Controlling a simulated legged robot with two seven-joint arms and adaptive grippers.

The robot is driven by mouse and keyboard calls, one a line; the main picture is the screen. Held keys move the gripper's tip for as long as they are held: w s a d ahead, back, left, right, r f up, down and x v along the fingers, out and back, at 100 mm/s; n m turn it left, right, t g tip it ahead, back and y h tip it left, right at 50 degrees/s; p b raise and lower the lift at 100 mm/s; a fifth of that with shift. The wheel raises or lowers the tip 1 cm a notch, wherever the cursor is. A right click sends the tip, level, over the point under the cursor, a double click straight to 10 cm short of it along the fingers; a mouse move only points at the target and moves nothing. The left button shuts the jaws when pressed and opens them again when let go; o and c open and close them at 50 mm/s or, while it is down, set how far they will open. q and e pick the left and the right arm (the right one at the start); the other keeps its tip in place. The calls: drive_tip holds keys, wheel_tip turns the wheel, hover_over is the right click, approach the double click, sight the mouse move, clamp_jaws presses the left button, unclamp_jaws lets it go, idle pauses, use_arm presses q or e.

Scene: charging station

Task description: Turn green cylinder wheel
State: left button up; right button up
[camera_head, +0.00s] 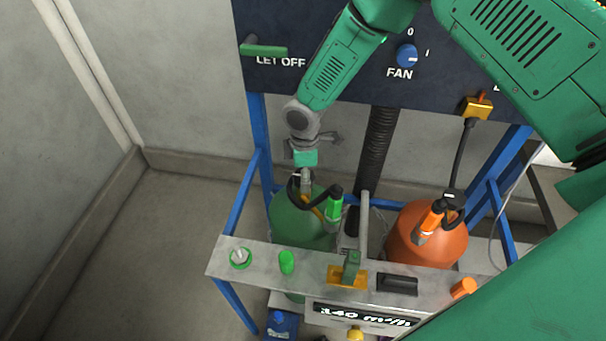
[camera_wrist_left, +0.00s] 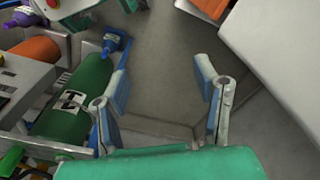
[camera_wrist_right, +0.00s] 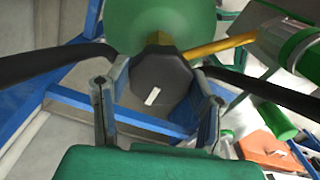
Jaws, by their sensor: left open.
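The green cylinder (camera_head: 287,222) stands in the frame behind the grey shelf. Its dark wheel (camera_wrist_right: 160,82), with a white mark, shows in the right wrist view; in the head view my gripper and a black hose mostly hide it. My right gripper (camera_head: 306,180) is just above the cylinder's top. In the right wrist view its fingers (camera_wrist_right: 161,75) are apart, one on each side of the wheel. I cannot tell whether they touch it. My left gripper (camera_wrist_left: 160,72) is open and empty, with the green cylinder (camera_wrist_left: 75,105) to its left. It is not visible in the head view.
An orange cylinder (camera_head: 425,240) stands to the right of the green one. The grey shelf (camera_head: 215,262) with knobs and a display is in front. A dark panel with a blue FAN knob (camera_head: 407,56) is behind. The floor at left is clear.

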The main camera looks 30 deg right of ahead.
drive_tip(key=shift+d, duration=0.2)
drive_tip(key=shift+c, duration=0.8)
drive_tip(key=shift+w+a+r+m, duration=0.1)
drive_tip(key=shift+w+a+m, duration=0.05)
drive_tip(key=shift+a+m, duration=0.25)
drive_tip(key=m, duration=0.3)
drive_tip(key=shift+d, duration=0.25)
drive_tip(key=m, duration=0.4)
drive_tip(key=shift+w+a+m+b, duration=0.1)
drive_tip(key=shift+m+b, duration=0.2)
drive_tip(key=m, duration=0.5)
drive_tip(key=shift+w+r, duration=0.1)
drive_tip(key=shift+m, duration=2.3)
drive_tip(key=o, duration=1.2)
drive_tip(key=shift+c, duration=0.2)
